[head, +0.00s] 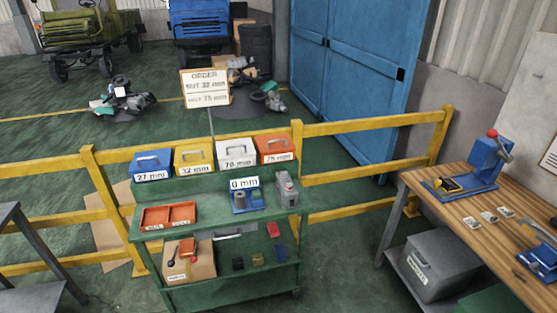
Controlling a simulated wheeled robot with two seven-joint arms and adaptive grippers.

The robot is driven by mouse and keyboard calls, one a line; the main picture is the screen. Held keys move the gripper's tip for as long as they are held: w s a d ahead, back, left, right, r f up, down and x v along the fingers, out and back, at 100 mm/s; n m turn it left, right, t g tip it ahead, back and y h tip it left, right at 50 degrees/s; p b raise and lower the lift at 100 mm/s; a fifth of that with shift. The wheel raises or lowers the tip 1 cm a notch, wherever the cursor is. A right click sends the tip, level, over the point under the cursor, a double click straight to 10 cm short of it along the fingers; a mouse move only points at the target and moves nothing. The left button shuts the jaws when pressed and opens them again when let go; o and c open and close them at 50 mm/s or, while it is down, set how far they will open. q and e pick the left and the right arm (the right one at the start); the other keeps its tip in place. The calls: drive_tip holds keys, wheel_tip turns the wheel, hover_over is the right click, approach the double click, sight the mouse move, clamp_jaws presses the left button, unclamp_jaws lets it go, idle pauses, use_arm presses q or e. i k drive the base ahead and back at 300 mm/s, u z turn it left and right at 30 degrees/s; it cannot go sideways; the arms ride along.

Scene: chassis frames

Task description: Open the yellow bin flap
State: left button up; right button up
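The yellow bin (186,161) stands in the row on the top shelf of the green cart, second from the left. It has a pale number label on its front, and its flap (194,155) looks closed, with a grey handle-like outline on it. A blue bin (151,164) is beside it on the left. A white bin (236,153) and an orange bin (275,149) are on the right. Neither of my grippers is in view.
The green cart (142,233) stands before a yellow rail fence (375,123). A wooden workbench (470,205) with a blue press (484,160) is at the right. An order sign (205,88) stands behind.

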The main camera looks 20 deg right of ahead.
sight(193, 149)
drive_tip(key=z, duration=0.05)
drive_tip(key=i, duration=0.95)
drive_tip(key=u, duration=0.45)
